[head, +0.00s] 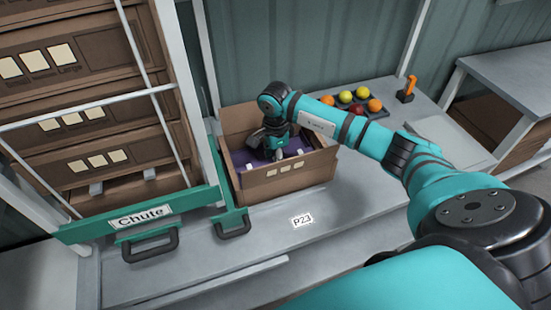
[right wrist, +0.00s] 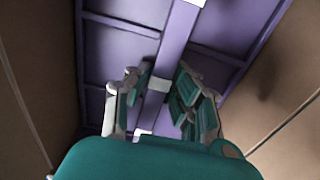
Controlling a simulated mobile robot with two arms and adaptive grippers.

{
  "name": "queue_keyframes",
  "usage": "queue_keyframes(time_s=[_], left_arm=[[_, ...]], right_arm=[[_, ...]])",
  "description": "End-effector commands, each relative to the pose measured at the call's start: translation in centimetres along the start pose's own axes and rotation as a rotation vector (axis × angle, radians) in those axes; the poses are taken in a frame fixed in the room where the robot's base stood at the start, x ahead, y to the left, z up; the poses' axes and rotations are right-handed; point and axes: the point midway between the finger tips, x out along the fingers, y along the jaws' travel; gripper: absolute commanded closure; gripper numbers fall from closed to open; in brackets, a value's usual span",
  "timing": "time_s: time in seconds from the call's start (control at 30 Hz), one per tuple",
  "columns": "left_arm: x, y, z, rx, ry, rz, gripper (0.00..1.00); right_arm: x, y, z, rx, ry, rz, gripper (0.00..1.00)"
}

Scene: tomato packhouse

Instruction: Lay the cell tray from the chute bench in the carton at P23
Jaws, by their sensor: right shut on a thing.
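The carton (head: 300,177) stands open on the bench behind the P23 label (head: 302,220). The purple cell tray (head: 240,158) is inside the carton, low between its walls; the arm hides part of it. My right gripper (head: 277,157) reaches down into the carton. In the right wrist view, its fingers (right wrist: 160,98) are shut on the raised middle bar of the cell tray (right wrist: 120,45). Brown carton walls show on both sides of the tray there. I cannot tell whether the tray touches the carton floor. My left gripper is not in view.
A rack of stacked cartons (head: 95,155) with a green Chute bar (head: 140,216) stands at the left, close to the carton. Behind my right arm are a dark tray of coloured fruit (head: 347,95) and an orange-handled tool (head: 408,88). The bench front is clear.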

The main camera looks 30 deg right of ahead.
Motion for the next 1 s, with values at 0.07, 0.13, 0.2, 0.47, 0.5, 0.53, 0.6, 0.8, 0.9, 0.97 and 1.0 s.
queue_keyframes(time_s=[0.07, 0.13, 0.2, 0.47, 0.5, 0.53, 0.6, 0.8, 0.9, 0.97, 1.0], left_arm=[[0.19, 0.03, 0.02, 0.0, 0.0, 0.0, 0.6], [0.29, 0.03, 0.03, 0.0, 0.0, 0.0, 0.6], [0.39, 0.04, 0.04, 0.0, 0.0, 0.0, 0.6], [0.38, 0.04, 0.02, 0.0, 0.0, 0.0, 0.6], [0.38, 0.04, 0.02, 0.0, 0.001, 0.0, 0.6], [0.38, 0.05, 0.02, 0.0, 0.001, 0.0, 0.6], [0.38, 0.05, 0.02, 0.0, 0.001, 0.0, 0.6], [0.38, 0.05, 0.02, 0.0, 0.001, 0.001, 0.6], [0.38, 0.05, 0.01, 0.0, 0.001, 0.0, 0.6], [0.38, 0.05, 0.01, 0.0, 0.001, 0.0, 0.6], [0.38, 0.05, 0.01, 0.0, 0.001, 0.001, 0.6]], right_arm=[[0.19, -0.01, -0.01, 0.0, 0.0, 0.0, 1.0], [0.29, -0.01, -0.01, 0.0, 0.0, 0.0, 1.0], [0.4, -0.01, -0.01, 0.0, 0.0, 0.0, 1.0], [0.39, -0.01, -0.01, 0.0, 0.0, 0.0, 0.57], [0.39, -0.01, -0.01, 0.0, 0.0, 0.0, 0.54], [0.39, -0.01, -0.01, 0.0, 0.0, 0.0, 0.54], [0.39, -0.01, -0.01, 0.0, 0.0, 0.0, 0.54], [0.4, -0.01, -0.01, 0.0, 0.0, 0.0, 0.69], [0.4, -0.01, -0.01, 0.0, 0.0, 0.0, 0.69], [0.4, -0.01, -0.01, 0.0, 0.0, 0.0, 0.69], [0.4, -0.01, -0.01, 0.0, 0.0, 0.0, 0.69]])
